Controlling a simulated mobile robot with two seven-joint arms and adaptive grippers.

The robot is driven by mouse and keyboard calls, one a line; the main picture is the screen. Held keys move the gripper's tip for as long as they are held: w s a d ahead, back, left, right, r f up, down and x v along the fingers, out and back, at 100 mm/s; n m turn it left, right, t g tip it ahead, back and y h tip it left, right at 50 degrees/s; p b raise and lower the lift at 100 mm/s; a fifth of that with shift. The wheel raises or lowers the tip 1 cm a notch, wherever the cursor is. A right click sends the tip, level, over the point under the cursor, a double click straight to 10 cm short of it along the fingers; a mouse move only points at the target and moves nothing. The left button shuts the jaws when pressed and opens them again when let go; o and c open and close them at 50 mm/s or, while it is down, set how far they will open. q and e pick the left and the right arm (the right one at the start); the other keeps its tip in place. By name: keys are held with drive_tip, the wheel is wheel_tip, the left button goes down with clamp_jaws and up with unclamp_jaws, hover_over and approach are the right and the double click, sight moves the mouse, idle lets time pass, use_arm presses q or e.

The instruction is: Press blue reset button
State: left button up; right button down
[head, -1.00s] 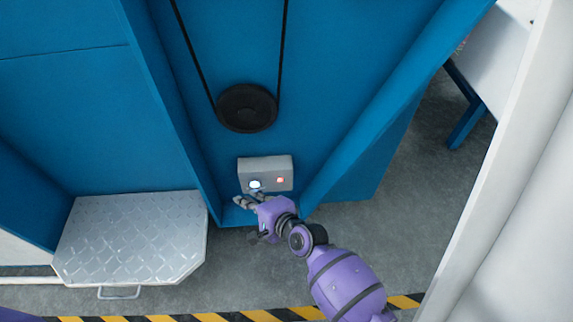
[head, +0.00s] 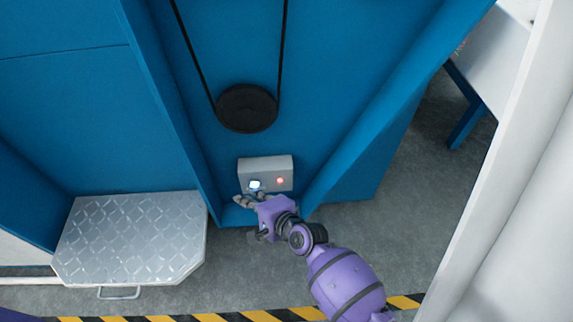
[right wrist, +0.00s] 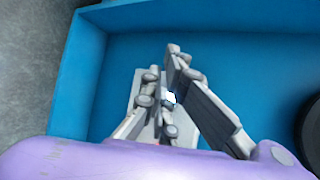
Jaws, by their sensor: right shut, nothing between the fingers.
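A grey control box (head: 279,165) is fixed low on the blue machine panel. On its face are a lit blue-white button (head: 256,185) at the left and a red lit button (head: 280,181) at the right. My right gripper (head: 243,199) is shut and empty, with its fingers just below and left of the blue button. I cannot tell whether they touch it. In the right wrist view the gripper fingers (right wrist: 168,80) lie in front of the box (right wrist: 143,85); the bright button (right wrist: 169,98) shows between the finger parts. My left gripper is not in view.
A black pulley (head: 247,108) with a belt sits above the box. Slanted blue walls flank the recess. A metal tread-plate step (head: 135,235) is at the left, and yellow-black floor tape (head: 210,317) runs along the bottom. A white surface (head: 510,200) stands at the right.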

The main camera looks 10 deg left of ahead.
drive_tip(key=shift+w+a, duration=0.1)
drive_tip(key=shift+w, duration=0.15)
drive_tip(key=shift+w+a, duration=0.1)
drive_tip(key=shift+w, duration=0.3)
idle(0.6)
idle(0.3)
drive_tip(key=shift+s+d, duration=0.25)
drive_tip(key=shift+s, duration=0.55)
drive_tip(key=s+p, duration=0.1)
drive_tip(key=s, duration=0.1)
drive_tip(key=s+d+p, duration=0.1)
drive_tip(key=s, duration=0.2)
drive_tip(key=shift+d, duration=0.2)
drive_tip(key=shift+w, duration=0.1)
idle(0.3)
